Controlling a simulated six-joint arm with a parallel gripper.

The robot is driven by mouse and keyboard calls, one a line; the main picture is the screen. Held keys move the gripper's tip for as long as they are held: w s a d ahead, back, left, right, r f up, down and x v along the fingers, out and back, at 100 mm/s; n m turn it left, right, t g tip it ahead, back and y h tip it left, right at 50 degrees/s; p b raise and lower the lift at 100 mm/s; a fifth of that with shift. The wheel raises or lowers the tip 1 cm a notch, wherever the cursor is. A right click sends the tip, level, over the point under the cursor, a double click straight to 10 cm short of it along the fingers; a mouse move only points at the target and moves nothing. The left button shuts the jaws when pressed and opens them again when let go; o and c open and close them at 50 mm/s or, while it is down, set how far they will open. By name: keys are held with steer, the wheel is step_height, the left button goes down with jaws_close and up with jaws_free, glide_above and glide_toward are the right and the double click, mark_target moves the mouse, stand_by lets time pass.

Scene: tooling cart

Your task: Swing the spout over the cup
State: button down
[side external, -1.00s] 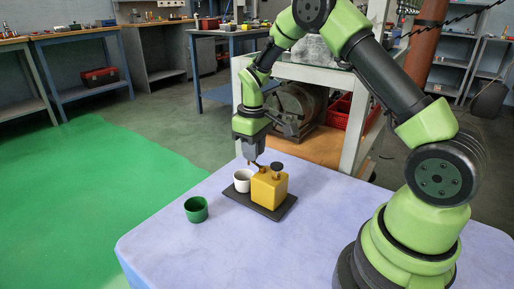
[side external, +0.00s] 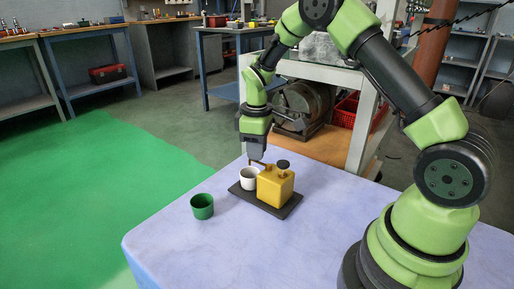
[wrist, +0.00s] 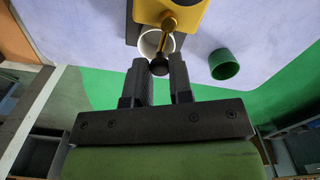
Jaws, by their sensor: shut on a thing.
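A yellow dispenser block (side external: 275,188) with a dark knob on top (side external: 283,164) stands on a black base plate (side external: 287,209). Its thin brass spout (wrist: 168,28) reaches out and ends in a dark ball (wrist: 159,68). My gripper (wrist: 160,68) points down with its fingers closed around this ball. A white cup (side external: 249,179) stands on the plate beside the block. In the wrist view the spout crosses over the white cup (wrist: 149,42), with the ball near its rim. A green cup (side external: 202,207) stands apart on the table.
The pale blue tabletop (side external: 220,255) is clear in front and to the left. Behind my gripper stands a white-framed cart (side external: 362,124) with metal parts and a red crate. Workbenches are farther back.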

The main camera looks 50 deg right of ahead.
steer(key=c, duration=1)
jaws_free()
step_height(320, 180, up, 10)
steer(key=s+a+r+m+t, duration=0.35)
steer(key=s+a+r, duration=0.25)
steer(key=s+r, duration=0.3)
steer(key=s+a+m+t, duration=0.1)
steer(key=s, duration=0.3)
steer(key=s+a+r+m+t+y, duration=0.1)
steer(key=s+a+m, duration=0.1)
steer(key=s, duration=0.1)
steer(key=s+a+m+t+y, duration=0.1)
steer(key=s+m, duration=0.1)
steer(key=s, duration=0.2)
steer(key=shift+s+a+r+t, duration=0.15)
steer(key=shift+s+a+t, duration=0.2)
steer(key=shift+a, duration=0.05)
